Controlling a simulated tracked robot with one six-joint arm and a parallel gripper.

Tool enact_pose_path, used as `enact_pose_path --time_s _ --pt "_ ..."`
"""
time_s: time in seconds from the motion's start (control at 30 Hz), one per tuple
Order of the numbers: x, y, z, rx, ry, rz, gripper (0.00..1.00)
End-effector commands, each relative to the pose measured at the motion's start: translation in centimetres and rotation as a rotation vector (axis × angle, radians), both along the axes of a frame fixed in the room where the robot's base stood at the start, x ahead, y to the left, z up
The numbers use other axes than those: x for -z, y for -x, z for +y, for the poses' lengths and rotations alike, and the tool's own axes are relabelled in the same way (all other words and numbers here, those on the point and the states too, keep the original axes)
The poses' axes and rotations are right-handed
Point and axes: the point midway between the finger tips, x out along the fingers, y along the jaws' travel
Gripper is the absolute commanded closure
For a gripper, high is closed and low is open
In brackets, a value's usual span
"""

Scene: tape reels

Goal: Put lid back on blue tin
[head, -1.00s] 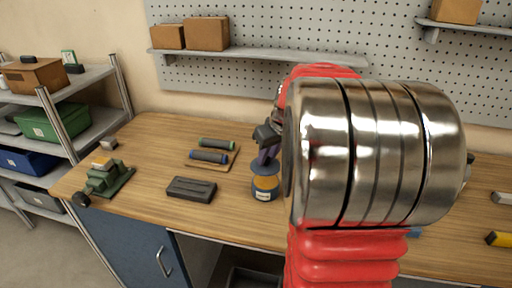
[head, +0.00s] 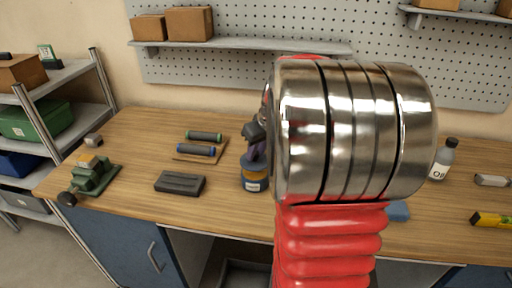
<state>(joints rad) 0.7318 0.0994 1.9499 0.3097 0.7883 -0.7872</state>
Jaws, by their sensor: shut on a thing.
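A small blue tin (head: 255,186) with an orange band and a white label stands upright near the bench's front edge, left of my arm. A dark blue lid (head: 250,163) shows at its top, just under my gripper. My gripper (head: 256,152) points down over the tin with its fingers shut on the lid. The silver and red parts of my arm hide the gripper's right side. I cannot tell whether the lid is seated flat on the tin.
Left of the tin lie a dark grey block (head: 180,183), two dark rolls (head: 198,150) on a board and a green vise (head: 92,178). Right of my arm are an oil bottle (head: 444,160), a partly hidden blue thing (head: 398,211) and a yellow level (head: 493,220).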

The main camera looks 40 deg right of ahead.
Motion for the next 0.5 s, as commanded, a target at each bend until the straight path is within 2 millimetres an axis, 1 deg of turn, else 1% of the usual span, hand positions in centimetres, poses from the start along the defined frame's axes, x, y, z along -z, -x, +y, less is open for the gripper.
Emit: enact_pose_path --time_s 0.3,0.5 --pt "2.3 -0.1 0.1 -0.001 -0.002 0.001 1.00" --pt "3.4 0.0 0.1 -0.002 0.000 0.000 1.00"
